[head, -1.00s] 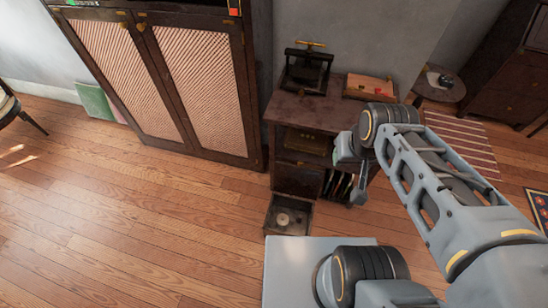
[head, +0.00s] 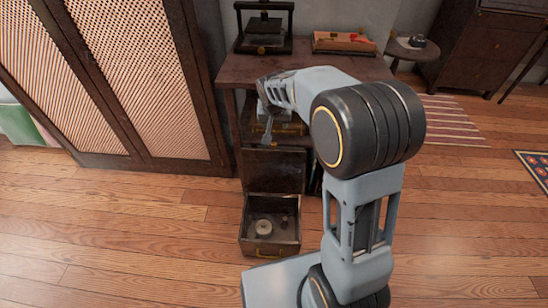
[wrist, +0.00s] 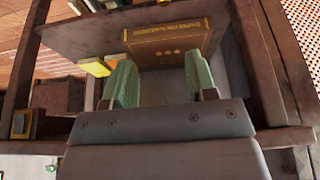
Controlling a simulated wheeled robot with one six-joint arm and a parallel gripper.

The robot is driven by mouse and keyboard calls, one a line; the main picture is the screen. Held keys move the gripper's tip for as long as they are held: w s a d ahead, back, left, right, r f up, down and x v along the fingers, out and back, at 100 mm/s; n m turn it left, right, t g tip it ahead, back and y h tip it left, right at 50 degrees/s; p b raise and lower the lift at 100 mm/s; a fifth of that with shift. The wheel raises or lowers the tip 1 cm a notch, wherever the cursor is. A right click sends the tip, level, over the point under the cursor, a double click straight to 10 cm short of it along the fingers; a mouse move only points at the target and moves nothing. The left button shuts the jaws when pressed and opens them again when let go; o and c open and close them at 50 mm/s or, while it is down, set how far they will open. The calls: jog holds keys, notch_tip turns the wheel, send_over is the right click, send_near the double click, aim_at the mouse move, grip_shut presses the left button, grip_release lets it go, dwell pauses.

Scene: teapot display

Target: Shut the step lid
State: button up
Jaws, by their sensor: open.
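The dark wooden stand (head: 300,68) is in the middle of the head view. At its foot, a box-like step (head: 288,247) with a brass handle is open at the top and holds a round pale thing. A dark panel (head: 272,170) stands upright behind it; I cannot tell whether this is the step lid. My gripper (head: 266,122) is in front of the stand's open shelf, above the step. In the wrist view my gripper (wrist: 160,82) is open, its greenish fingers apart with nothing between them. A brown box with gold lettering (wrist: 168,42) lies beyond the fingertips.
A black press (head: 264,28) and a wooden tray with red things (head: 343,42) stand on the stand's top. A tall cabinet with woven doors (head: 140,75) is close on the left. Wooden floor (head: 130,230) is clear at front left.

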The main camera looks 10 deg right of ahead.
aim_at(274, 144)
jog(key=b+x, duration=0.2)
jog(key=x, duration=0.4)
jog(key=b+x, duration=0.3)
jog(key=x, duration=0.3)
jog(key=b+x, duration=0.2)
jog(key=x, duration=0.4)
jog(key=shift+w+a+f, duration=0.1)
jog(key=shift+w+a, duration=0.15)
jog(key=shift+w, duration=0.05)
jog(key=shift+c, duration=0.3)
grip_shut()
